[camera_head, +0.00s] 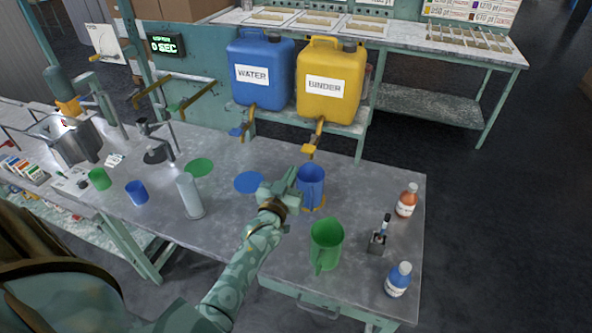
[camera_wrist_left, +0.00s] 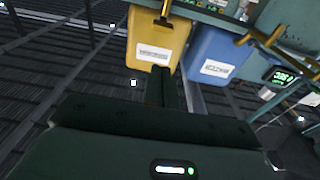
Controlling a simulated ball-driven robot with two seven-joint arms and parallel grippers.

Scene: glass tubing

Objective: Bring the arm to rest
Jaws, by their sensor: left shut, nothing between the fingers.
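My left gripper (camera_head: 287,184) is shut and empty above the middle of the grey table (camera_head: 265,215). It is just left of a blue pitcher (camera_head: 312,184) standing on the table; I cannot tell whether they touch. In the left wrist view the closed fingers (camera_wrist_left: 165,88) point toward the yellow BINDER jug (camera_wrist_left: 158,38) and the blue WATER jug (camera_wrist_left: 213,58). In the head view my left arm reaches in from the lower left. My right gripper is not in view.
A green pitcher (camera_head: 326,245) stands right of my forearm. An orange-labelled bottle (camera_head: 407,201), a blue bottle (camera_head: 398,279) and a small holder (camera_head: 378,241) are near the right edge. A grey cylinder (camera_head: 189,196), blue cup (camera_head: 137,193) and green cup (camera_head: 100,179) stand left.

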